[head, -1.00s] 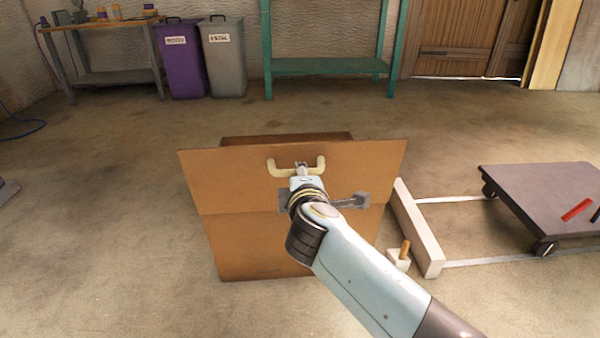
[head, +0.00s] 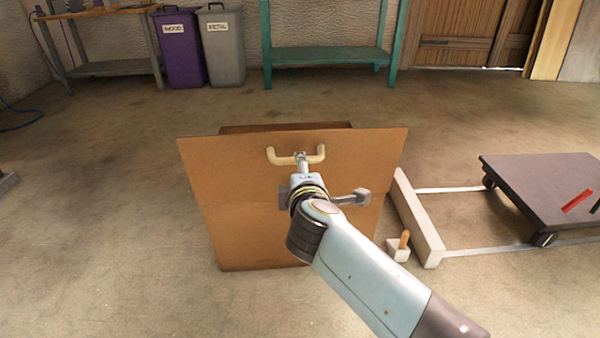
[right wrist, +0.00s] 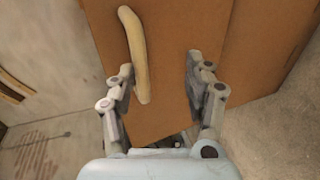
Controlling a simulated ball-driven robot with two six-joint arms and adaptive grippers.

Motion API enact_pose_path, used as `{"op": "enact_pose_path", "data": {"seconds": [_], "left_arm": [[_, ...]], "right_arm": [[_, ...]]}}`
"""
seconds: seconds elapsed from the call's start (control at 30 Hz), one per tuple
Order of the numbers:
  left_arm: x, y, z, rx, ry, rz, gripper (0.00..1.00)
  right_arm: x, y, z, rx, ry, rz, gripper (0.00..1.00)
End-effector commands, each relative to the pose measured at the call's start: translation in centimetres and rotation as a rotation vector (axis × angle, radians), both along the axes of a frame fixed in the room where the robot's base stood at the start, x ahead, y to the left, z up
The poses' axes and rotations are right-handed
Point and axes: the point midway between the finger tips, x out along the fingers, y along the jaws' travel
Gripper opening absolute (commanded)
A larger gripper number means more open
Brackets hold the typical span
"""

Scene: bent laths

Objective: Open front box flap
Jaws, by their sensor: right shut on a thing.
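The brown cardboard box (head: 250,245) stands on the floor in the middle of the head view. Its wide front flap (head: 220,170) stands roughly upright and spreads past the box on both sides. A cream handle (head: 280,158) is on the flap's upper middle, and also shows in the right wrist view (right wrist: 134,50). My right gripper (head: 301,156) is shut on the handle. In the right wrist view its fingers (right wrist: 160,78) lie on either side of the grip, against the cardboard. My arm covers the lower right of the box. My left gripper is not in view.
A white frame (head: 418,220) on the floor and a small white block with an orange peg (head: 399,250) lie close right of the box. A dark wheeled dolly (head: 535,180) stands farther right.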

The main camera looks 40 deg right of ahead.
Motion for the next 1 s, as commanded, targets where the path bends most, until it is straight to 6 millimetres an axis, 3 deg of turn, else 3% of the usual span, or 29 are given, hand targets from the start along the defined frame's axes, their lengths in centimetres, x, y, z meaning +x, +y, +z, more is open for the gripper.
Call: {"op": "enact_pose_path", "data": {"seconds": [0.17, 0.63, 1.0], "left_arm": [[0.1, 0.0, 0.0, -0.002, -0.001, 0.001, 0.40], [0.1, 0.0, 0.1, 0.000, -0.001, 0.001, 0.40], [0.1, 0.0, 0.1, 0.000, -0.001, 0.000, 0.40]], "right_arm": [[-0.2, 0.0, 0.0, 0.002, 0.010, -0.003, 0.38], [0.0, 0.1, 8.8, 0.001, -0.002, -0.001, 0.38], [0.0, 0.1, 10.1, -0.001, -0.001, 0.001, 0.38]]}}
